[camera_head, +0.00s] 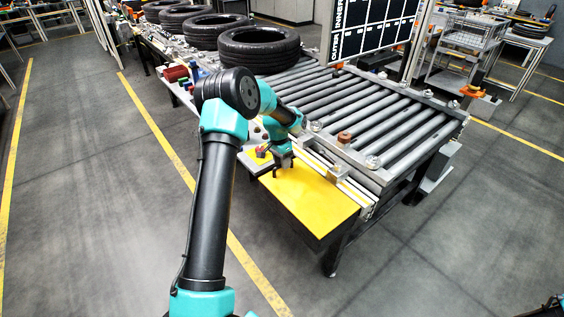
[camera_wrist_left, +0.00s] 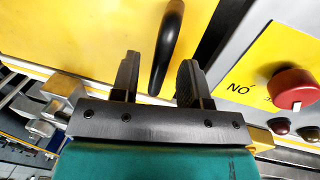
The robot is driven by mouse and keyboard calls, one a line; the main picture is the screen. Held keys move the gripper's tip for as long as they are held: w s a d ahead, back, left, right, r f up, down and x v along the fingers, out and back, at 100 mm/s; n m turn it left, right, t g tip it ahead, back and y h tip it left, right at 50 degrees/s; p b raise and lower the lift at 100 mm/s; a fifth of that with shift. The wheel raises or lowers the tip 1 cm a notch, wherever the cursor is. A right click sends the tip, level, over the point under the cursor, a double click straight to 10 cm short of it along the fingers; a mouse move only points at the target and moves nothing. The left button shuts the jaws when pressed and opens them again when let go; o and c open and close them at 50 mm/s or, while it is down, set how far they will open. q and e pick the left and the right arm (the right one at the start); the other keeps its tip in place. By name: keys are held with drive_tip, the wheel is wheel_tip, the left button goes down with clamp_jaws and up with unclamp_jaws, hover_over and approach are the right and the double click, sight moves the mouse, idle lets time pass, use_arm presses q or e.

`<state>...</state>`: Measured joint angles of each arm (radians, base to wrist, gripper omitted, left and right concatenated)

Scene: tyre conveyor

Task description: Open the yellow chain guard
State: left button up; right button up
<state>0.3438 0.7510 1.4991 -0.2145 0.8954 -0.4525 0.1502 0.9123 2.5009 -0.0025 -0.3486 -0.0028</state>
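The yellow chain guard (camera_head: 312,201) is a flat yellow panel along the near side of the roller conveyor. It fills the upper left of the left wrist view (camera_wrist_left: 75,35). A black curved handle (camera_wrist_left: 167,48) stands on it. My left gripper (camera_head: 284,162) is over the guard's left end in the head view. In the left wrist view the left gripper (camera_wrist_left: 158,78) is open, with its two dark fingers apart. The handle's lower end shows between the fingertips. I cannot tell whether they touch it. My right gripper is not in view.
A control box with a red knob (camera_wrist_left: 292,88) sits close right of the fingers in the left wrist view. The roller conveyor (camera_head: 372,112) lies behind the guard, with black tyres (camera_head: 258,49) at its far end. The floor in front is clear.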

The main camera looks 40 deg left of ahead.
use_arm(q)
clamp_jaws()
drive_tip(key=shift+r, duration=0.15)
idle(0.4)
